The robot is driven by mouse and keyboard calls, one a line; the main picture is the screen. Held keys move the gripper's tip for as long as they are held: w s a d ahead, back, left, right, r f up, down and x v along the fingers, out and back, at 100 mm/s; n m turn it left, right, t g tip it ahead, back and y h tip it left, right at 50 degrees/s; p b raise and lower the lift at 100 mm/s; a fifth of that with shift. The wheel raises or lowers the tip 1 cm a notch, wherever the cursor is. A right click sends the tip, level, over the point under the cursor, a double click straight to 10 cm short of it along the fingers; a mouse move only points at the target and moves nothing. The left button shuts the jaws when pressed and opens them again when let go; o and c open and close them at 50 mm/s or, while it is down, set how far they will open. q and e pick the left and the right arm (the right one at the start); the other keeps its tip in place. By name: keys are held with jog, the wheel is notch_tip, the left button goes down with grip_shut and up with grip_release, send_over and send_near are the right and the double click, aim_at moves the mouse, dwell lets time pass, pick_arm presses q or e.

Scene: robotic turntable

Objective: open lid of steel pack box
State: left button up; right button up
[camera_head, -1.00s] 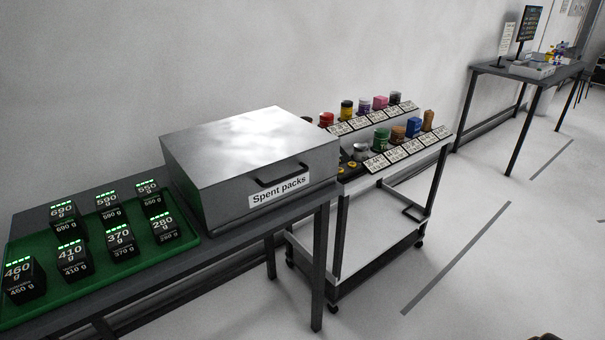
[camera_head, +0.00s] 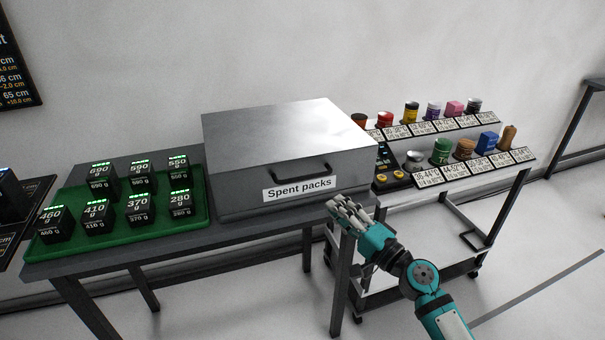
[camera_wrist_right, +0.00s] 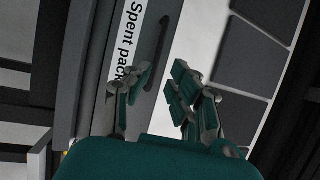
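The steel pack box (camera_head: 280,125) stands on the dark table, its flat grey lid shut. Its front carries a dark handle (camera_head: 302,172) above a white "Spent packs" label (camera_head: 298,189). My right gripper (camera_head: 343,208) is in front of the box's lower right corner, below and to the right of the handle, apart from it. In the right wrist view the fingers (camera_wrist_right: 162,82) are spread with nothing between them. The label (camera_wrist_right: 128,42) and the dark handle (camera_wrist_right: 158,52) show beyond the fingers. My left gripper is not in view.
A green tray (camera_head: 130,240) with several black weight-marked packs lies left of the box. A trolley (camera_head: 440,232) with coloured jars and cards stands close on the right. A dark sign (camera_head: 15,65) hangs at the far left. Open floor lies at the lower right.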

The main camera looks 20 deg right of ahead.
aim_at(301, 178)
jog(key=p+x, duration=0.2)
jog(key=x, duration=1)
jog(key=shift+w, duration=0.25)
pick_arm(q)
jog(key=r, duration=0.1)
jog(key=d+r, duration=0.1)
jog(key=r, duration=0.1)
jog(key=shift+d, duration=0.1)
pick_arm(e)
jog(key=shift+w+a, duration=0.1)
jog(key=shift+w, duration=0.15)
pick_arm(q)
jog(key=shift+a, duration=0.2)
pick_arm(e)
grip_shut()
